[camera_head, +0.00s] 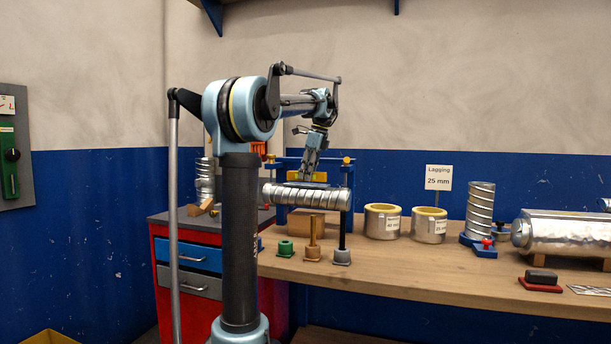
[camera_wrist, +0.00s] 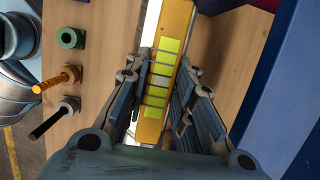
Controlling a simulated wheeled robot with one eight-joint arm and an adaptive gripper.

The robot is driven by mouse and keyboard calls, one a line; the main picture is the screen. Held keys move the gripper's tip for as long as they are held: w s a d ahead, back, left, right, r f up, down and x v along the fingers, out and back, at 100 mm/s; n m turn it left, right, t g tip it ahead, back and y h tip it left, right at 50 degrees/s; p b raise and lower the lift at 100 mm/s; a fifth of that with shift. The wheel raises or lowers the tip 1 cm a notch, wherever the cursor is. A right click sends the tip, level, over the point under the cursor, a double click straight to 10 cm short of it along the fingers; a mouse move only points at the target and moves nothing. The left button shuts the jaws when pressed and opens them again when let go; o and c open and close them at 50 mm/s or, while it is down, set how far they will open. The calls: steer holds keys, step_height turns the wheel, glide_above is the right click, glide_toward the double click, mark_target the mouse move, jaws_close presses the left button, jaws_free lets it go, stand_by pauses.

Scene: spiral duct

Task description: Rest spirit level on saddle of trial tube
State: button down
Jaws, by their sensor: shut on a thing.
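The yellow spirit level (camera_wrist: 175,40) with green panels runs between the fingers of my gripper (camera_wrist: 160,88), which is shut on it. In the head view my gripper (camera_head: 312,172) points down, with the level (camera_head: 293,178) held level just over the silver spiral trial tube (camera_head: 306,197). The tube lies horizontally across a blue frame with two posts (camera_head: 347,205). I cannot tell whether the level touches the tube. The saddle is not clear, hidden by the level and fingers.
A green fitting (camera_head: 286,247), a wooden peg (camera_head: 313,238) and a dark-post stand (camera_head: 342,245) stand in front of the tube. Two lagging rings (camera_head: 382,221) and another spiral tube (camera_head: 480,208) are right. The bench (camera_head: 420,272) front is fairly clear.

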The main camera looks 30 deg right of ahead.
steer(key=shift+f, duration=0.4)
steer(key=c, duration=1.3)
jaws_free()
steer(key=v, duration=1.2)
steer(key=shift+a+f, duration=0.1)
steer(key=shift+a, duration=0.05)
